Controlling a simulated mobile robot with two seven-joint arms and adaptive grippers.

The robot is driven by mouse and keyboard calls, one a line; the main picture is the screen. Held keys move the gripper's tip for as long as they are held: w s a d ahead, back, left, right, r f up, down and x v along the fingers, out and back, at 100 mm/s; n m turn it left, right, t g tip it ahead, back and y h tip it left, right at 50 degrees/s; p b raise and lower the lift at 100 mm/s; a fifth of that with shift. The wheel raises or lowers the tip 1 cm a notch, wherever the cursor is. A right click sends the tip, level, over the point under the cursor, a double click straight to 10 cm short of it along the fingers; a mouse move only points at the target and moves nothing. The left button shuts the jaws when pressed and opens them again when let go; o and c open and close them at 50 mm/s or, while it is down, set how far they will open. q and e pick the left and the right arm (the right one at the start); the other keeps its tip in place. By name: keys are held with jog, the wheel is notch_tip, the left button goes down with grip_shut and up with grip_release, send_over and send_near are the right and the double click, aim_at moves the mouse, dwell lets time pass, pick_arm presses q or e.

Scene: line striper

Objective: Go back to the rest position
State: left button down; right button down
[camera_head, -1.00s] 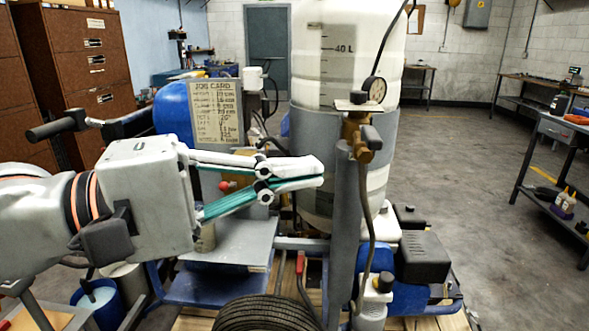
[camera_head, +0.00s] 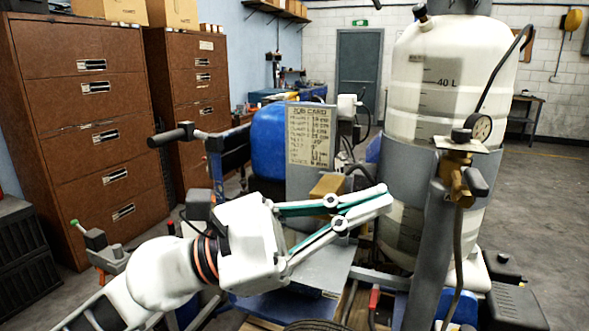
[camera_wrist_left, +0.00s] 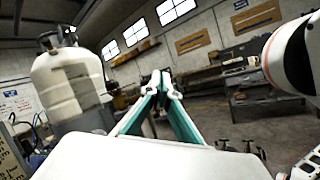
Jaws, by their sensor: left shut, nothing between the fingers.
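My left gripper (camera_head: 386,197) comes in from the left in the head view. Its fingers meet at the tips with nothing between them. It is held in the air in front of the line striper, left of the grey post (camera_head: 428,240). In the left wrist view the closed fingers (camera_wrist_left: 160,80) point out across the room, with the white tank (camera_wrist_left: 68,82) to their left. A white arm link (camera_wrist_left: 295,58) shows at the right of that view. My right gripper is not in view.
Brown filing cabinets (camera_head: 85,120) stand at the left. Open floor (camera_head: 540,215) lies at the right.

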pick_arm(q)
jog(key=w+a+f+n+t+y+p, duration=0.1)
jog(key=w+a+f+n+t+y, duration=0.4)
jog(key=f+n+t, duration=0.75)
jog(key=w+a+f+n+t+y+p, duration=0.1)
jog(key=w+a+f+n+t+y, duration=0.4)
jog(key=n, duration=1.5)
jog(key=w+a+f+n+y, duration=0.2)
jog(key=w+a+f+n, duration=0.1)
jog(key=a+f+n, duration=0.65)
jog(key=s+a+f+n+g+y, duration=0.1)
jog(key=s+a+f+n+y, duration=0.15)
jog(key=f, duration=0.45)
jog(key=s+a+f+n+g+y+p, duration=0.1)
jog(key=s+f+n, duration=0.2)
jog(key=f, duration=0.4)
jog(key=s+a+f+n+g+y, duration=0.1)
jog(key=s+f+n+g+y, duration=0.15)
jog(key=f, duration=0.45)
jog(key=s+a+f+n+g+y, duration=0.1)
jog(key=s+a+f+n+g, duration=0.2)
jog(key=s+f, duration=0.9)
jog(key=s+a+n, duration=0.1)
jog(key=n, duration=0.1)
jog(key=shift+a+f+n, duration=0.15)
jog(key=shift+a+n, duration=0.1)
jog(key=shift+n, duration=0.15)
